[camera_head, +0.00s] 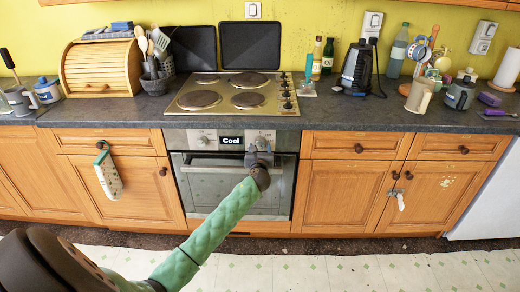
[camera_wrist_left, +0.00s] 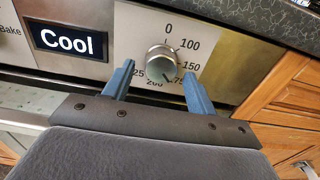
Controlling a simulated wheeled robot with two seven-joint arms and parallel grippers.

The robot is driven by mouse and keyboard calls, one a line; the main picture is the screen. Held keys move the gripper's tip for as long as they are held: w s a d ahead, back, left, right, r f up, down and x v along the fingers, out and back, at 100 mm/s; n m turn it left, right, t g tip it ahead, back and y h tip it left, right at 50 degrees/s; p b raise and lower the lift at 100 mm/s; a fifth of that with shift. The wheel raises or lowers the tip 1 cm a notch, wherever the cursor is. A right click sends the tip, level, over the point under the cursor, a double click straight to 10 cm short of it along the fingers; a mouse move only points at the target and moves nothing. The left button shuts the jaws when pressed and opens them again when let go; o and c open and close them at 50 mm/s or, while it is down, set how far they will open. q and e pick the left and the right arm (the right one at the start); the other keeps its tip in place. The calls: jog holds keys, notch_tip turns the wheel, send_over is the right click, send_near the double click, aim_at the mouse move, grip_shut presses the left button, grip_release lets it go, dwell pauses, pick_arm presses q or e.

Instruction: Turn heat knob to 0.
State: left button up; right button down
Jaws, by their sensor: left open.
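The heat knob (camera_wrist_left: 160,60) is a round silver knob on the oven's steel panel, with a printed scale around it. The 0, 100 and 150 marks are readable. Its dark pointer line seems to face down and right, away from the 0 at the top. It also shows small in the head view (camera_head: 261,141). My left gripper (camera_wrist_left: 158,70) is open, with its blue fingers on either side of the knob's lower part. I cannot tell if they touch it. In the head view the left gripper (camera_head: 259,153) is in front of the panel.
A display (camera_wrist_left: 67,41) reading "Cool" is left of the knob. Another knob (camera_head: 203,140) is farther left. The oven door and its handle (camera_head: 215,157) lie below. The stovetop (camera_head: 235,95) and worktop are above, with wooden cabinets on both sides.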

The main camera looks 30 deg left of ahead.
pick_arm(q)
jog(key=c, duration=1)
